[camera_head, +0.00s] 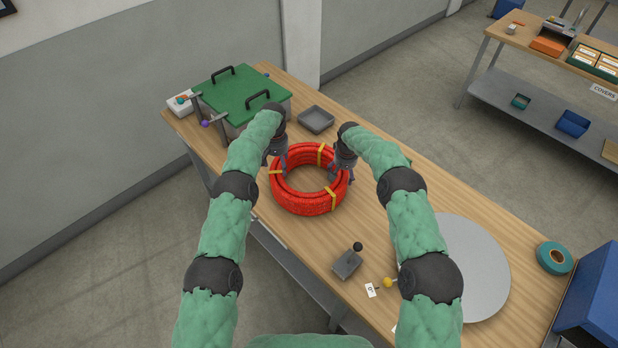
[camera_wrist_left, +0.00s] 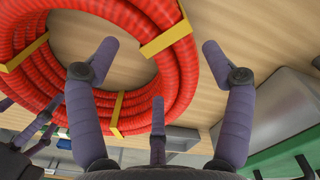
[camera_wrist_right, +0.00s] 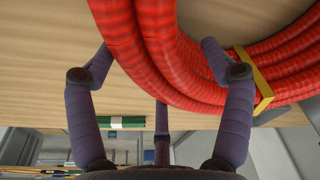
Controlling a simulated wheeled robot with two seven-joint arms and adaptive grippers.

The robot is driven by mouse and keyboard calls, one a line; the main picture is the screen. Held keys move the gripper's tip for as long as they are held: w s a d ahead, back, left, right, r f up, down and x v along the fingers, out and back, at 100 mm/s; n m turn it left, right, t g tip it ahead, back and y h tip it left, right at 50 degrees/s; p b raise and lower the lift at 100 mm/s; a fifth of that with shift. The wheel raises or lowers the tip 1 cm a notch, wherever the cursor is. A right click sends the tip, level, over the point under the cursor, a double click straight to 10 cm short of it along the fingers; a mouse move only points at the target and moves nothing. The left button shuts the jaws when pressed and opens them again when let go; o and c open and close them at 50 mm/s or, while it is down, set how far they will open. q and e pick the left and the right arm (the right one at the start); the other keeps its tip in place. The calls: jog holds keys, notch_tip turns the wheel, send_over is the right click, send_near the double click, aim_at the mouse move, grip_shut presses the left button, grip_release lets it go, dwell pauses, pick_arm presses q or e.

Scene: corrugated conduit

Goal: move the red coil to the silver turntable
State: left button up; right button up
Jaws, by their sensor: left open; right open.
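The red coil (camera_head: 301,203), a ring of corrugated conduit with yellow ties, lies flat on the wooden table. My left gripper (camera_head: 279,163) is open at the coil's upper left side; in the left wrist view its fingers (camera_wrist_left: 155,50) are spread near the ring (camera_wrist_left: 95,20). My right gripper (camera_head: 341,172) is open at the coil's right side; in the right wrist view its fingers (camera_wrist_right: 158,52) spread to either side of the ring's band (camera_wrist_right: 160,50). Contact cannot be told. The silver turntable (camera_head: 478,265) is at the right, empty where visible, partly hidden by my right arm.
A grey box with a green lid (camera_head: 238,92) stands at the table's far left. A grey tray (camera_head: 316,120) lies behind the coil. A grey block with a black knob (camera_head: 347,263), a yellow knob (camera_head: 388,282) and teal tape (camera_head: 555,258) are nearer and right. A blue bin (camera_head: 595,300) is at lower right.

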aim_at(279, 168)
pick_arm(q)
jog(key=shift+f, duration=2.35)
pick_arm(e)
jog(key=shift+w+f, duration=0.2)
jog(key=shift+f, duration=0.95)
jog(key=shift+w+f, duration=0.2)
jog(key=shift+f, duration=0.95)
pick_arm(q)
grip_shut()
pick_arm(e)
grip_shut()
pick_arm(q)
jog(key=shift+r, duration=0.1)
pick_arm(e)
jog(key=shift+r, duration=0.1)
